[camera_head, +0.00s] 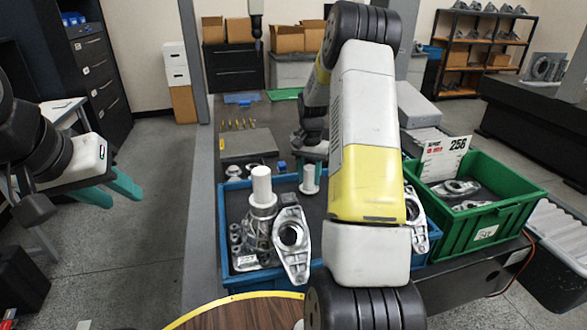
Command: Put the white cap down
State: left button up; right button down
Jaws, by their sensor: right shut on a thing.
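A white cap (310,181), a short white cylinder, is in my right gripper (312,170), over the far part of the blue crate (226,231). My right gripper points down and is shut on the cap. I cannot tell whether the cap touches anything below it. A second white cylindrical piece (262,183) stands upright on a metal housing (259,226) in the left part of the crate. My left gripper (124,200) is at the far left, away from the crate, with its teal fingers apart and empty. My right arm hides part of the crate.
A flat metal bracket (291,246) is beside the housing. A green crate (491,221) with metal parts and a "256" card (446,158) is on the right. A grey plate with brass pins (247,143) lies behind the blue crate. A wooden round surface (245,316) is in front.

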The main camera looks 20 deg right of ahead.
jog(key=shift+f, duration=0.2)
jog(key=c, duration=0.9)
grip_release()
jog(key=shift+r, duration=0.1)
notch_tip(320, 180, up, 12)
jog(key=s+a+r+n+t, duration=0.35)
jog(key=s+a+r, duration=0.55)
jog(key=s+r, duration=0.4)
jog(key=s+a+n+t, duration=0.1)
jog(key=s+a, duration=0.1)
jog(key=s, duration=0.3)
jog(key=s+a+n+y, duration=0.1)
jog(key=s+a+n, duration=0.1)
jog(key=s, duration=0.4)
jog(key=s+a+n+t+y, duration=0.1)
jog(key=s+a, duration=0.1)
jog(key=s, duration=0.3)
jog(key=shift+s+a+r+n+t, duration=0.1)
jog(key=shift+s+a+n+t, duration=0.15)
jog(key=shift+a+t, duration=0.15)
